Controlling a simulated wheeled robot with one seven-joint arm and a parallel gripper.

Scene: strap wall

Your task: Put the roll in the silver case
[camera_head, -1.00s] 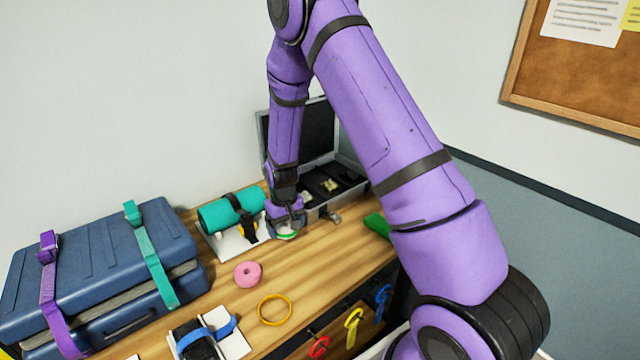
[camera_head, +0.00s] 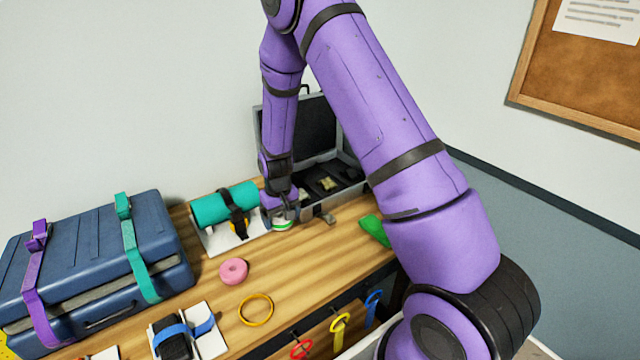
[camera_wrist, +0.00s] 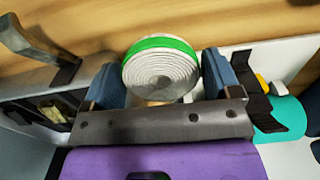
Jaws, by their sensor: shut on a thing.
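The roll (camera_wrist: 160,74), a white coiled strap with a green band, sits between the two blue fingers of my gripper (camera_wrist: 165,88) in the wrist view. My gripper is shut on it. In the head view only a small white and green part of the roll (camera_head: 282,225) shows below my gripper (camera_head: 281,214). The silver case (camera_head: 318,207) stands open just behind and to the right, its lid up against the wall and dark compartments inside. My arm hides part of it. The case's edge (camera_wrist: 25,88) is at the left of the wrist view.
A teal cylinder strapped on a white stand (camera_head: 222,243) is close on the left. A pink ring-shaped roll (camera_head: 233,271), a yellow ring (camera_head: 256,309) and a blue strapped suitcase (camera_head: 95,250) are further left and in front.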

